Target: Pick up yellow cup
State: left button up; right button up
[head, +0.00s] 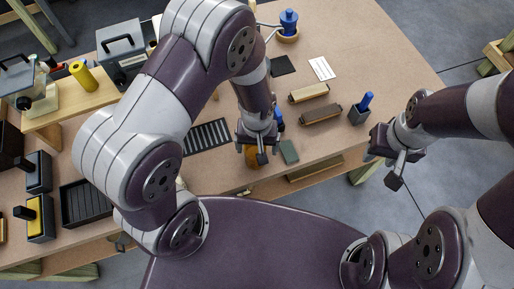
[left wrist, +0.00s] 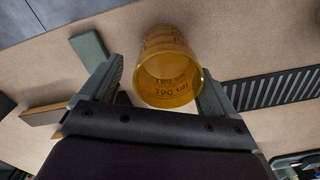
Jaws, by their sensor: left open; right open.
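The yellow cup (left wrist: 168,68), translucent amber with dark lettering, lies between the fingers of my left gripper (left wrist: 160,82) in the left wrist view, its open mouth facing the camera. The right finger appears close to the cup's side, and a gap shows on the left. Contact cannot be told. In the head view the cup (head: 253,158) shows only partly, behind and below my left gripper (head: 257,146) near the table's front edge. My left gripper is open around it. My right gripper (head: 393,166) is open and empty, off the table's right side.
A green block (head: 289,151) lies just right of the cup, and a black slatted rack (head: 207,137) lies to its left. Two brown-topped blocks (head: 321,114) and a dark holder with a blue handle (head: 359,114) stand further right. A yellow cylinder (head: 82,75) stands on the left shelf.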

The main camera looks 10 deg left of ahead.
pick_arm(q)
jog(key=shift+s+a+f, duration=0.25)
jog(key=shift+s+f, duration=0.3)
jog(key=shift+s, duration=0.45)
jog(key=shift+w+d, duration=0.1)
jog(key=shift+c, duration=0.4)
jog(key=shift+w+d, duration=0.1)
jog(key=shift+w, duration=0.15)
jog(key=c, duration=0.5)
jog(key=shift+w+f, duration=0.1)
jog(key=shift+w, duration=0.05)
jog(key=c, duration=0.5)
jog(key=shift+s, duration=0.2)
jog(key=shift+c, duration=0.3)
jog(key=shift+r, duration=0.2)
pick_arm(e)
jog(key=shift+s+a+r, duration=0.15)
jog(key=shift+s+r, duration=0.05)
jog(key=shift+s, duration=0.6)
